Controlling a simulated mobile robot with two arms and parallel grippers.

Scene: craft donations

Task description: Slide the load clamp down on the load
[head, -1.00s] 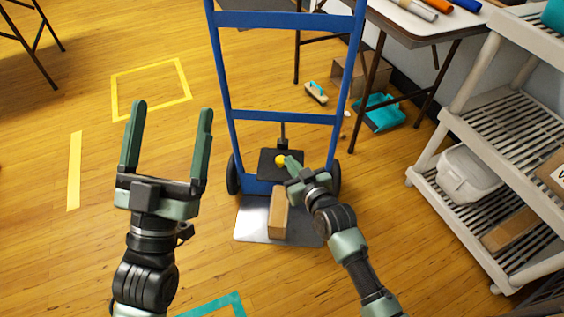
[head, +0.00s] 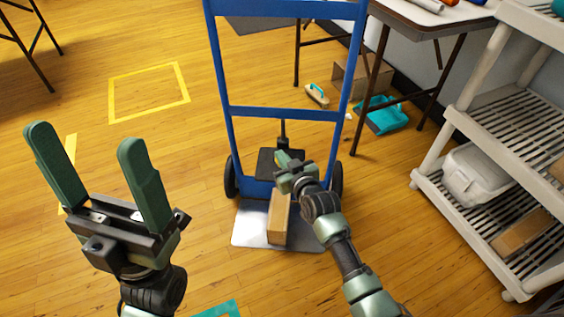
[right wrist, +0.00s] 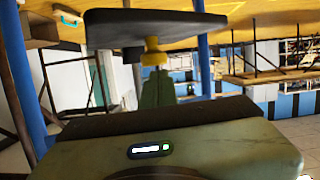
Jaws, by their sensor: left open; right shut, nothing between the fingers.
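The load clamp, a black plate (head: 265,160) on a dark upright post, sits low on the blue hand truck (head: 285,115). Its yellow knob (right wrist: 154,52) shows in the right wrist view beside the clamp plate (right wrist: 150,22). The load, a narrow brown box (head: 279,217), stands on the truck's metal toe plate (head: 250,225). My right gripper (head: 282,159) is shut and empty at the clamp, its fingertips (right wrist: 158,85) at the knob; I cannot tell whether they touch. It hides part of the clamp. My left gripper (head: 95,165) is open and empty, left of the truck.
A grey shelf rack (head: 465,185) with a pale bin (head: 475,172) stands at right. A table (head: 420,20), a teal dustpan (head: 383,114), a brush (head: 317,96) and a cardboard box (head: 350,75) are behind the truck. The yellow-taped floor (head: 150,92) at left is clear.

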